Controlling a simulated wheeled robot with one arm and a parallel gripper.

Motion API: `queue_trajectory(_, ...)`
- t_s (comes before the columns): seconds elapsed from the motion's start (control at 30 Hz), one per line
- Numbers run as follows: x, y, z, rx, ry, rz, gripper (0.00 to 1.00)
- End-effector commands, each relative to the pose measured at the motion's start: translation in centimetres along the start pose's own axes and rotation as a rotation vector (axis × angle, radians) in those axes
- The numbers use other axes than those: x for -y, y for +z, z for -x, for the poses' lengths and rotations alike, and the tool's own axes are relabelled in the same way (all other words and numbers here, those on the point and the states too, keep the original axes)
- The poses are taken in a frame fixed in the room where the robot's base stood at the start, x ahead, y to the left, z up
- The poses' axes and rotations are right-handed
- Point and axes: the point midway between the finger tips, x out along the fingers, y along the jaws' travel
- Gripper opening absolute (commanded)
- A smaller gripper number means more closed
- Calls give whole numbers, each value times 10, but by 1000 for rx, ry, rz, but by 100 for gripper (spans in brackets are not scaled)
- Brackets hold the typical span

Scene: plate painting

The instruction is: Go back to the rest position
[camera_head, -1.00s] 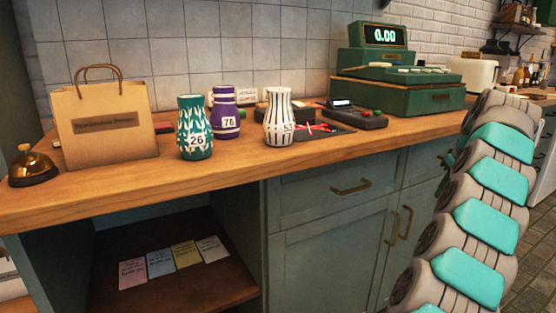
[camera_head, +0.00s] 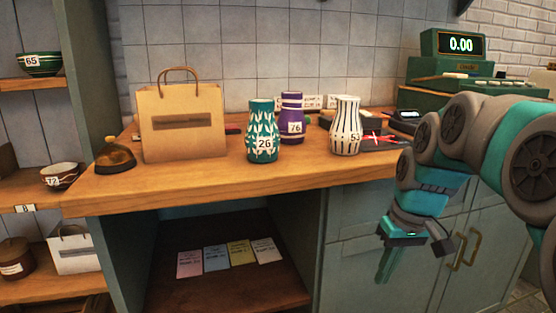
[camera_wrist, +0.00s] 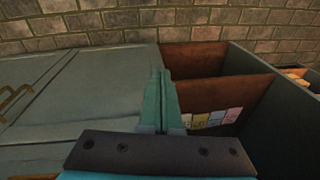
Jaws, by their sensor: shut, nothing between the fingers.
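My gripper (camera_head: 386,264) hangs from my folded teal and grey arm at the right of the head view, in front of the cabinet doors (camera_head: 352,262) and below the counter edge. Its fingers point down, are pressed together and hold nothing. The wrist view also shows the closed fingers (camera_wrist: 163,100), with the cabinet front at left and the open shelf at right. No object touches the gripper. The rest position itself is not marked in any view.
The wooden counter (camera_head: 225,180) holds a bell (camera_head: 116,156), a paper bag (camera_head: 183,125), a green vase (camera_head: 262,132), a purple vase (camera_head: 291,118), a striped vase (camera_head: 345,126) and a green cash register (camera_head: 450,70). Coloured cards (camera_head: 215,258) lie on the shelf below.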

Motion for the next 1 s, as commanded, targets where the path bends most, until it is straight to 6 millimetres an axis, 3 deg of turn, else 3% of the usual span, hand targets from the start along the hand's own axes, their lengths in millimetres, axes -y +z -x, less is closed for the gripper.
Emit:
queue_trajectory(0.03, 15, 20, -8, 24, 6, 2, 0)
queue_trajectory(0.2, 51, 88, -38, 103, 38, -26, 0)
queue_trajectory(0.5, 77, 206, -90, 214, 102, -121, 0)
queue_trajectory(0.7, 78, 241, -106, 241, 123, -161, 0)
queue_trajectory(1.0, 79, 243, -107, 243, 125, -166, 0)
